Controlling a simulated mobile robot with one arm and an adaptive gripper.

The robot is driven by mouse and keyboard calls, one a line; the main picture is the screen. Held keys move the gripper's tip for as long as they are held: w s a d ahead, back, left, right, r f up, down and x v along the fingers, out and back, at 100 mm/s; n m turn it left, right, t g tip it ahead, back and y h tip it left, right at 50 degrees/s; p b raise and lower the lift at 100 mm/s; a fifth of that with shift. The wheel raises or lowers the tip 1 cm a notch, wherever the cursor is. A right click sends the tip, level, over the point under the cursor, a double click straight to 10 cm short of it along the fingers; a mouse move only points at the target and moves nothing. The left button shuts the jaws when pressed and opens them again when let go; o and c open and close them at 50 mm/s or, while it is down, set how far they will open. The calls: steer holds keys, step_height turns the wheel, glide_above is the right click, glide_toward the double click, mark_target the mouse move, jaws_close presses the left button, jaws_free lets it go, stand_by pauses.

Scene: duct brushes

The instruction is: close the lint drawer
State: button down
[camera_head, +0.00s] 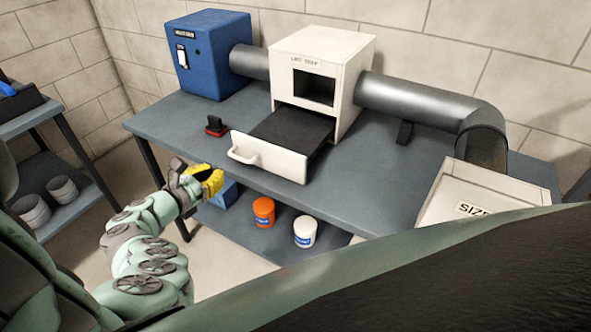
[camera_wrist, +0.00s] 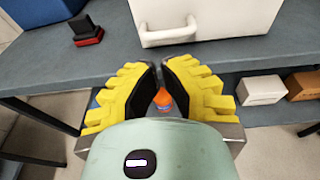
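The lint drawer (camera_head: 290,160) is pulled out of the white lint trap housing (camera_head: 354,80) on the table. Its dark tray shows behind a white front with a loop handle (camera_head: 241,158). In the wrist view, the drawer front (camera_wrist: 235,20) and handle (camera_wrist: 168,38) are at the top, beyond my fingertips. My gripper (camera_head: 212,178) is in front of the table edge, left of and below the handle, apart from it. The wrist view shows its yellow fingers (camera_wrist: 158,66) with a narrow gap between the tips and nothing held.
A black and red block (camera_head: 215,126) sits on the table left of the drawer. A blue box (camera_head: 208,55) stands behind, joined by a duct (camera_head: 400,95). An orange jar (camera_head: 263,212) and a white jar (camera_head: 305,231) are on the lower shelf. The front-left tabletop is mostly clear.

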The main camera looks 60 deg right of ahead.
steer(key=b, duration=0.1)
glide_toward(245, 155)
steer(key=x, duration=0.2)
steer(key=shift+b+x, duration=0.9)
steer(key=shift+x, duration=0.1)
steer(key=shift+r, duration=0.1)
